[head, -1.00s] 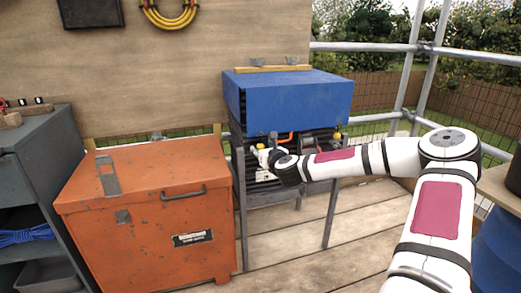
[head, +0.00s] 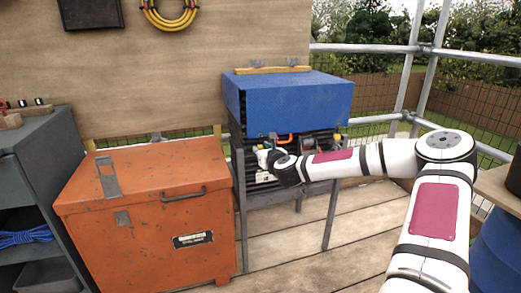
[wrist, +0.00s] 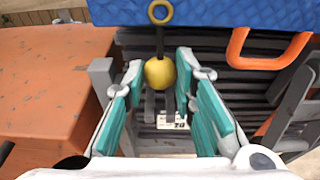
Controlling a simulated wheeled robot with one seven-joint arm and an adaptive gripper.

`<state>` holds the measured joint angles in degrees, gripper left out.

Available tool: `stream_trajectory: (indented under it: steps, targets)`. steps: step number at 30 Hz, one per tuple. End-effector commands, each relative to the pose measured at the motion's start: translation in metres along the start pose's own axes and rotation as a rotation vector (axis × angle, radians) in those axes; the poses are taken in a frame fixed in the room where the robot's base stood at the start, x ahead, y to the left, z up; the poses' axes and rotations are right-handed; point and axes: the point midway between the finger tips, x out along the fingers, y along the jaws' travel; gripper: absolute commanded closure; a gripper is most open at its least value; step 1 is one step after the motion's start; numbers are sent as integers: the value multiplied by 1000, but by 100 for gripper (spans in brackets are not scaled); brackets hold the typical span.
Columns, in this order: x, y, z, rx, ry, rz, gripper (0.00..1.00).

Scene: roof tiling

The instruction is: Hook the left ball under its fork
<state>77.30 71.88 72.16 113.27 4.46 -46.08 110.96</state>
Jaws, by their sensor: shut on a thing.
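The left ball (wrist: 160,74) is yellow and hangs on a black cord from a yellow ring (wrist: 160,12) at the edge of a blue cover. In the wrist view it sits between the fingertips of my gripper (wrist: 160,70), which is shut on it with teal-padded fingers at both sides. Dark grey upright pieces (wrist: 150,105) show just below the ball; I cannot tell for sure that they are its fork. In the head view my gripper (head: 268,158) is at the front of the rack and hides the left ball.
The blue cover (head: 290,98) lies over a dark rack of tiles. An orange handle (wrist: 268,52) is right of the ball. A second yellow ball (head: 338,137) hangs at the right. An orange chest (head: 150,220) stands close at left.

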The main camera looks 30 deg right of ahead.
Motion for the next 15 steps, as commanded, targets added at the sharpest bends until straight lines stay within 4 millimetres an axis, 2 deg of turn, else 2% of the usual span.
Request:
stream_trajectory:
  steps: [15]
  targets:
    - [-23,-1,-8,0,0,-1,91]
